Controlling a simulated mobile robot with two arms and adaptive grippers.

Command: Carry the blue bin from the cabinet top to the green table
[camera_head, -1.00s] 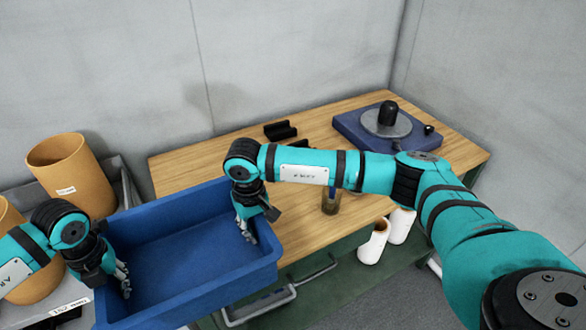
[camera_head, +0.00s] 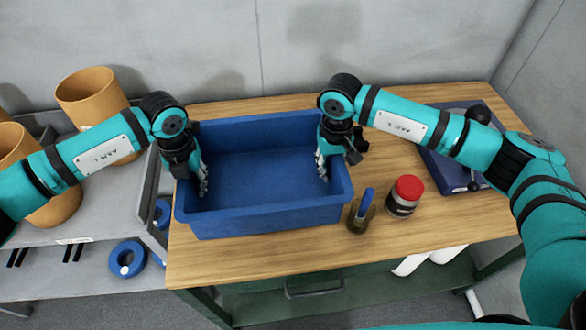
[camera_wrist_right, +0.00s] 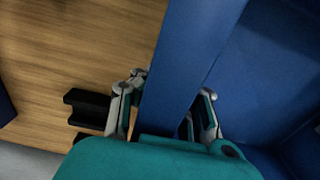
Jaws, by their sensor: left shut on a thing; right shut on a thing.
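The blue bin (camera_head: 265,214) is empty and roughly level, over the left part of the wooden top of the green-framed table (camera_head: 420,237). I cannot tell whether its base touches the top. My left gripper (camera_head: 202,180) is shut on the bin's left wall. My right gripper (camera_head: 322,166) is shut on its right wall. In the right wrist view, the fingers of the right gripper (camera_wrist_right: 165,106) straddle the bin's wall (camera_wrist_right: 188,62), one on each side.
A jar with a red lid (camera_head: 404,196) and a small pot with a blue handle (camera_head: 362,211) stand right of the bin. A blue device (camera_head: 445,170) is further right. Orange cylinders (camera_head: 92,97) stand on the grey cabinet (camera_head: 105,208).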

